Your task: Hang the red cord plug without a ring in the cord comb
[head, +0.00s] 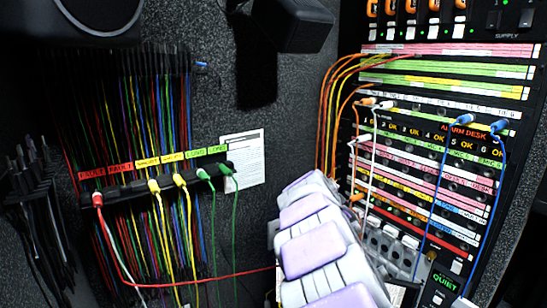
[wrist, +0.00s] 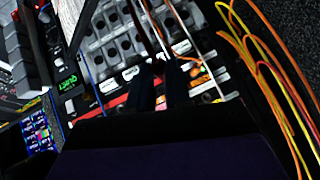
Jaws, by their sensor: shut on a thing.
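The cord comb (head: 118,190) is a dark bar on the left wall under red, yellow and green labels. A red plug (head: 97,199) hangs at its left end; I cannot tell if it has a ring. Its red cord (head: 215,276) loops down and runs right until my arm hides it. My gripper (wrist: 161,85) shows as two dark fingers in the wrist view, in front of the patch panel. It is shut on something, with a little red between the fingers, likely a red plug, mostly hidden. In the head view my arm hides the gripper.
Yellow plugs (head: 154,186) and green plugs (head: 203,174) hang further right on the comb. The patch panel (head: 440,150) at right carries blue, white and orange cords. Orange and yellow cords (wrist: 262,65) loop at the right of the wrist view. A paper sheet (head: 247,160) is on the wall.

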